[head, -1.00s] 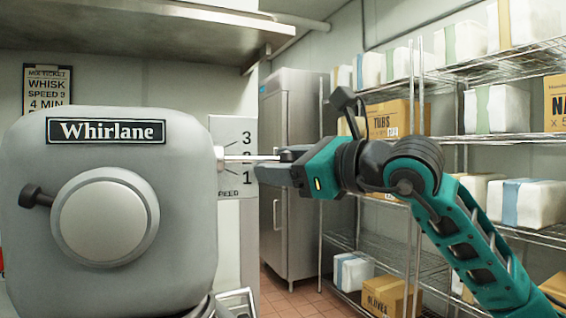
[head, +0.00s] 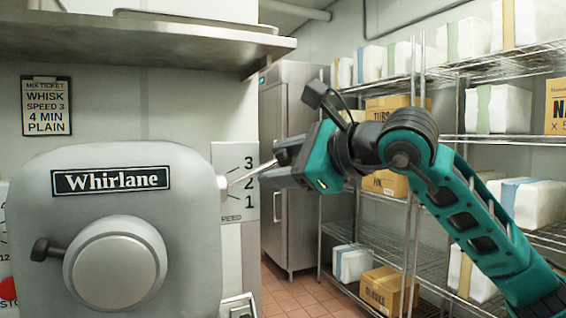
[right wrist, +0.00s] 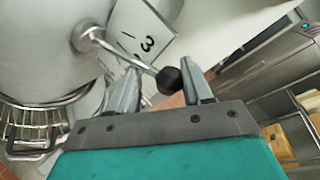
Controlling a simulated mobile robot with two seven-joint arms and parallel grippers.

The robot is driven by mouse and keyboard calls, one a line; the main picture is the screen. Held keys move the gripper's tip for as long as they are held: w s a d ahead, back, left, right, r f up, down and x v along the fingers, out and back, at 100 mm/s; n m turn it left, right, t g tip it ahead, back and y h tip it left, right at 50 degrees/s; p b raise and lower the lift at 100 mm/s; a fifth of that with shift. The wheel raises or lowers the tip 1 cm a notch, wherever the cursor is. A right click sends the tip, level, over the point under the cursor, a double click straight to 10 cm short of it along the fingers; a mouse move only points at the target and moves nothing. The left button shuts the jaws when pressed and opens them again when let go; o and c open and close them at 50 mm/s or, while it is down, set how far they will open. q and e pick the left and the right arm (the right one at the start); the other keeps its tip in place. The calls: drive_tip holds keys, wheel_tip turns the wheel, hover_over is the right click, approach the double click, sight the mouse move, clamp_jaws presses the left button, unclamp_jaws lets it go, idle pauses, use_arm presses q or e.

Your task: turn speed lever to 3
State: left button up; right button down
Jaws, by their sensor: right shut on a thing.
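The grey Whirlane mixer (head: 190,225) fills the left of the head view. Its speed lever (head: 240,180) is a thin metal rod from the mixer's right side, tilted up to the right. It crosses the speed plate (head: 230,158) between the numerals 2 and 3. My right gripper (head: 284,163) is shut on the lever's outer end. In the right wrist view, the lever's black knob (right wrist: 170,79) lies between the two fingers (right wrist: 162,86), and the rod (right wrist: 125,55) runs back to the mixer. My left gripper is not in view.
A mix ticket (head: 47,106) on the wall reads whisk, speed 3, 4 min, plain. A metal shelf (head: 150,42) hangs above the mixer. A steel fridge (head: 290,120) and wire racks (head: 500,138) with boxes stand behind my right arm. A wire bowl guard (right wrist: 45,125) shows below the mixer head.

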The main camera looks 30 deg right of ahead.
drive_tip(key=c, duration=0.8)
unclamp_jaws()
drive_tip(key=shift+a+r, duration=0.1)
drive_tip(key=shift+r, duration=0.3)
drive_tip(key=shift+c, duration=0.2)
drive_tip(key=o, duration=0.4)
drive_tip(key=shift+a+f, duration=0.1)
drive_tip(key=shift+f, duration=0.1)
drive_tip(key=shift+s, duration=0.1)
drive_tip(key=b+v, duration=0.3)
drive_tip(key=v, duration=1)
drive_tip(key=shift+f, duration=0.1)
